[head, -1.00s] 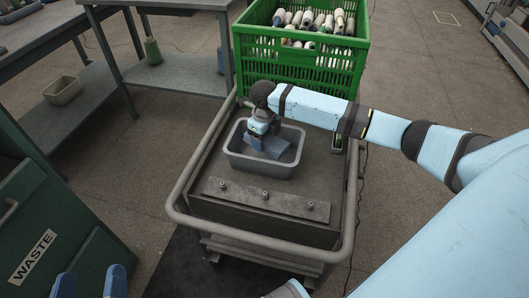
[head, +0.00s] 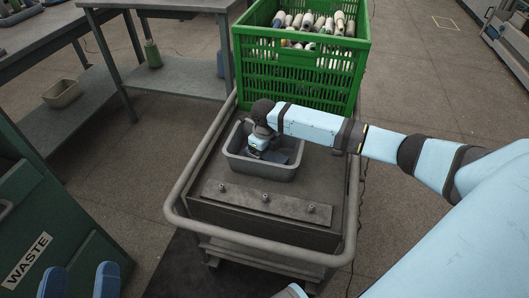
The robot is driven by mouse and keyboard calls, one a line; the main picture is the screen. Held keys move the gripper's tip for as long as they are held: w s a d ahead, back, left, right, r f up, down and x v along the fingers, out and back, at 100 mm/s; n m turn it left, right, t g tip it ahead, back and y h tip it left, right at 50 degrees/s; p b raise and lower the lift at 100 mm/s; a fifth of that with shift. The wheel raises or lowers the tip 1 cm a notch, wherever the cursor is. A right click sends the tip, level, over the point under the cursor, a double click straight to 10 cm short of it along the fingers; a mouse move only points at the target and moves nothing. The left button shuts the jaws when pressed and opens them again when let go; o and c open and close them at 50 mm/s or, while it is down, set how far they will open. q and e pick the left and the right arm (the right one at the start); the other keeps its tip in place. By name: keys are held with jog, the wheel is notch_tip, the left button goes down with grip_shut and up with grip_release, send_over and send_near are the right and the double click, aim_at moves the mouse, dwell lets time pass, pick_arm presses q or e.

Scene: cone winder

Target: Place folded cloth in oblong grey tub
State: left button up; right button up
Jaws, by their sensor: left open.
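The oblong grey tub (head: 262,171) sits on the dark top of a cart. My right gripper (head: 262,155) reaches down into it, its fingers inside the walls. A dark blue flat patch (head: 279,157) shows at the fingers, low in the tub; it looks like the folded cloth, but the gripper hides part of it. I cannot tell whether the fingers are closed on it. My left gripper (head: 80,283) is at the bottom left edge, open and empty, its two blue fingers apart, away from the tub.
A green crate (head: 300,72) of yarn cones stands behind the tub. The cart's rail (head: 180,190) surrounds the top, with a metal strip and studs (head: 265,199) in front. A green waste bin (head: 55,215) stands left, and a grey table (head: 160,78) behind.

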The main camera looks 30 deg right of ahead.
jog(key=shift+r, duration=0.45)
notch_tip(320, 180, up, 3)
jog(key=shift+f+p, duration=0.1)
jog(key=shift+p, duration=0.55)
pick_arm(q)
notch_tip(320, 180, down, 6)
jog(key=a+g+y+p, duration=0.2)
jog(key=g, duration=0.1)
jog(key=shift+a, duration=0.15)
pick_arm(e)
notch_tip(320, 180, up, 9)
jog(key=shift+f, duration=0.15)
pick_arm(q)
jog(key=shift+w+f, duration=0.1)
